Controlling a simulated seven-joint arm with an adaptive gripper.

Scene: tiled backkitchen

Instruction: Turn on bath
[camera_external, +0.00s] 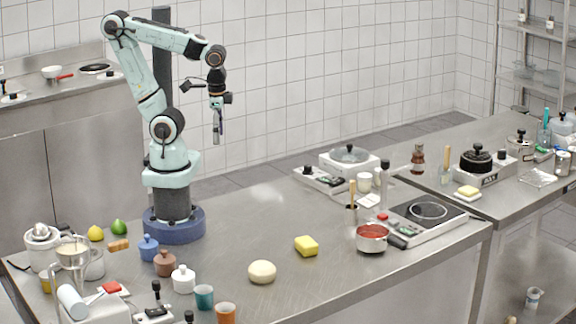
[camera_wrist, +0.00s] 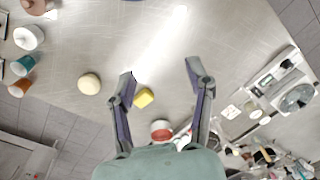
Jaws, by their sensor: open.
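A white bath-like unit (camera_external: 349,162) with a round glass-like lid stands at the back of the steel table; it also shows at the right edge of the wrist view (camera_wrist: 297,98). A pale control box (camera_external: 325,179) with dark knobs or switches sits at its front left; it shows in the wrist view too (camera_wrist: 275,73). Whether it is on cannot be told. My gripper (camera_external: 216,138) hangs pointing down, high above the table and left of the unit.
A hot plate (camera_external: 428,216), a red-filled pan (camera_external: 372,238) and a utensil pot (camera_external: 351,213) stand right of centre. A yellow sponge (camera_external: 306,246) and a dough ball (camera_external: 262,272) lie nearer. Small jars and cups crowd the left. The table's middle is clear.

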